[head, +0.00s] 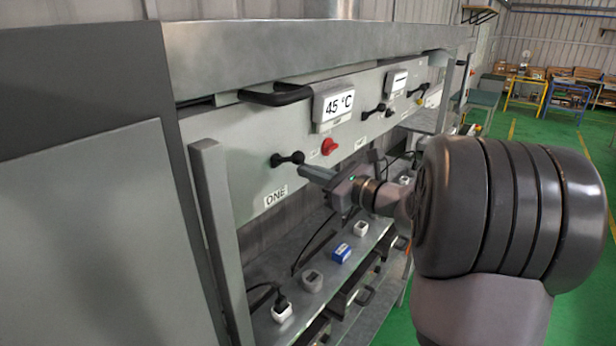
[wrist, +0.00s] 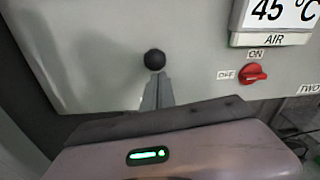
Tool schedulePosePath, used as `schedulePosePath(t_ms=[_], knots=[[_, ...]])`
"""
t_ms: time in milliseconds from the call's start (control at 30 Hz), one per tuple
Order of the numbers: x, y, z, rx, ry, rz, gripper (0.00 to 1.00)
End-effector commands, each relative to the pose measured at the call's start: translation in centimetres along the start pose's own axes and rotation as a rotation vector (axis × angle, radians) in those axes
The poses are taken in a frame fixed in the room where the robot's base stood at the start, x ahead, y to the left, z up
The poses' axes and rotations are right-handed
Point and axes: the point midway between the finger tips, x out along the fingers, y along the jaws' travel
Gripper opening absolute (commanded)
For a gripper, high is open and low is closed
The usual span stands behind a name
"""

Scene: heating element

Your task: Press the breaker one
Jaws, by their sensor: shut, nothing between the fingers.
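Breaker one is a black knobbed lever (head: 287,159) on the grey panel, above the label "ONE" (head: 276,196). In the wrist view its round black knob (wrist: 154,59) shows just beyond my fingertips; the rest of the lever is hidden behind it. My gripper (head: 304,170) is shut and empty, its tips pointing at the panel right by the knob. The wrist view also shows the closed fingers (wrist: 158,88) directly below the knob. I cannot tell whether the tips touch it.
A red rotary switch (head: 328,146) and a "45 °C" display (head: 337,105) are to the right of the lever. A black handle (head: 276,95) juts out above. Below, a metal shelf (head: 262,325) holds sockets and a blue box (head: 341,252). A grey post (head: 216,230) stands at left.

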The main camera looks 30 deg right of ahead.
Motion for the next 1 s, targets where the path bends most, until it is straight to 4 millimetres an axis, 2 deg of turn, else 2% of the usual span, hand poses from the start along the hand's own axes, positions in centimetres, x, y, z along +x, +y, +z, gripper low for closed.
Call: schedulePosePath(t_ms=[600, 1000], knots=[[0.5, -0.7, 4.2, -0.003, -0.014, -0.002, 0.0], [0.7, -0.7, 4.8, -0.003, -0.015, 0.0, 0.0]])
